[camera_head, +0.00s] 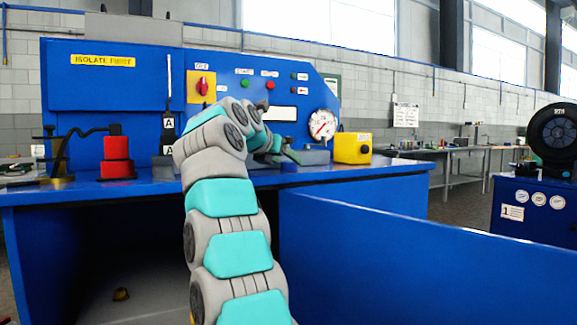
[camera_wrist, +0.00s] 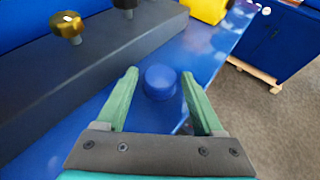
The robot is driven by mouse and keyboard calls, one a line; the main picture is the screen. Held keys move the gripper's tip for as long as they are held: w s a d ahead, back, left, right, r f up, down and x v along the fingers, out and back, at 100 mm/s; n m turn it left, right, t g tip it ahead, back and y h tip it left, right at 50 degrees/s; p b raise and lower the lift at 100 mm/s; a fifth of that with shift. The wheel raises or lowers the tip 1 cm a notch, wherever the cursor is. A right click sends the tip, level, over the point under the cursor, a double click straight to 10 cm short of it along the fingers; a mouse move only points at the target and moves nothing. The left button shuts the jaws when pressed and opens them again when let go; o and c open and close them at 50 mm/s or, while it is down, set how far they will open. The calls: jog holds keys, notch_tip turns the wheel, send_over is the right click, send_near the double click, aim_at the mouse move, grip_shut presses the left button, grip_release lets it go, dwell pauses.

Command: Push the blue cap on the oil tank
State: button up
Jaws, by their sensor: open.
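The blue cap (camera_wrist: 160,82) shows in the wrist view as a short round knob on a blue surface (camera_wrist: 205,52), which I take to be the tank top. My gripper (camera_wrist: 160,74) is open, with one green finger left of the cap and one right of it. The fingers look apart from the cap; their height above the surface is hard to tell. In the head view my gripper (camera_head: 280,152) is over the blue bench top, partly behind my wrist. I cannot make out the cap there.
A long dark grey block (camera_wrist: 105,72) with a brass knob (camera_wrist: 67,26) lies left of the cap. A blue panel (camera_head: 400,255) fills the front right.

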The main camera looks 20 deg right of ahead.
jog(key=shift+x, duration=1.5)
jog(key=shift+r, duration=0.1)
jog(key=c, duration=1.1)
